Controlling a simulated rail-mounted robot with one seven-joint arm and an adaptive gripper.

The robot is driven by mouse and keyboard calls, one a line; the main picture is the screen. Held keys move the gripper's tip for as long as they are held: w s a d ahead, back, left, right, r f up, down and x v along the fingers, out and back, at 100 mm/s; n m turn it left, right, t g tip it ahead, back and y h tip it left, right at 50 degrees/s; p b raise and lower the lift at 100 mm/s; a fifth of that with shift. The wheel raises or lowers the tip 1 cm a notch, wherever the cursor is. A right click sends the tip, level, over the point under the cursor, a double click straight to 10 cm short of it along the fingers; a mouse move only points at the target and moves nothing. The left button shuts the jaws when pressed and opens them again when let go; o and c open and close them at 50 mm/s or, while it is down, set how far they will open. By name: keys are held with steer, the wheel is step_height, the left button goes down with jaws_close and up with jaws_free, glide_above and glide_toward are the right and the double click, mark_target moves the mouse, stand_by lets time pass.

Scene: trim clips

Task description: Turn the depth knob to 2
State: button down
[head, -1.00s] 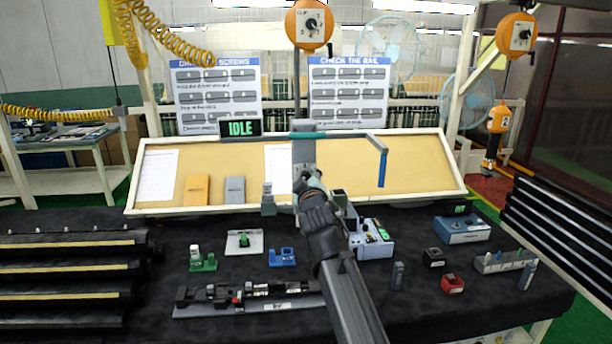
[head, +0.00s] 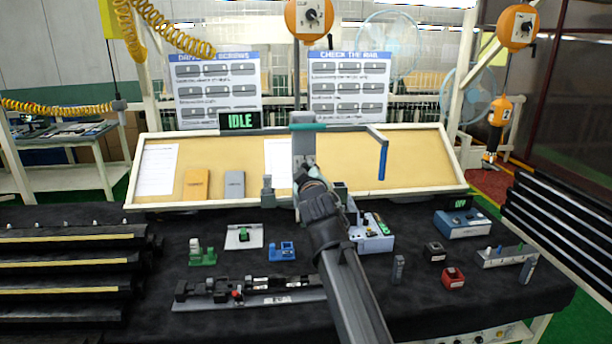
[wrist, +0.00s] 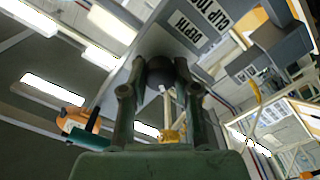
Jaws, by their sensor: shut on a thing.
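In the wrist view, a dark round knob (wrist: 160,68) sits between the two fingers of my gripper (wrist: 161,76), which is shut on it. A grey plate (wrist: 180,40) beside it carries a label reading DEPTH, seen upside down. The knob's pointer and scale numbers cannot be made out. In the head view, my gripper (head: 304,180) is at the grey upright (head: 304,148) in front of the slanted board. My wrist hides the knob there.
The IDLE display (head: 238,121) stands above the slanted tan board (head: 400,165). A blue lever (head: 382,162) hangs right of the upright. A white-blue box (head: 372,240) stands close right of my arm. Small fixtures and a black rail assembly (head: 250,290) lie on the dark table.

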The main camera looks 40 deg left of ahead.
steer(key=m+b, duration=0.1)
steer(key=b, duration=0.1)
steer(key=m+b, duration=0.1)
steer(key=b, duration=0.1)
steer(key=shift+f, duration=0.35)
steer(key=m+b, duration=0.2)
steer(key=b, duration=0.2)
steer(key=shift+m, duration=0.4)
steer(key=m+b, duration=0.4)
steer(key=b, duration=0.1)
steer(key=shift+r, duration=0.15)
steer(key=shift+r+m+b, duration=0.15)
steer(key=shift+m+b, duration=0.75)
steer(key=shift+b, duration=0.05)
steer(key=c, duration=0.9)
jaws_free()
steer(key=shift+w, duration=0.1)
steer(key=shift+o, duration=0.2)
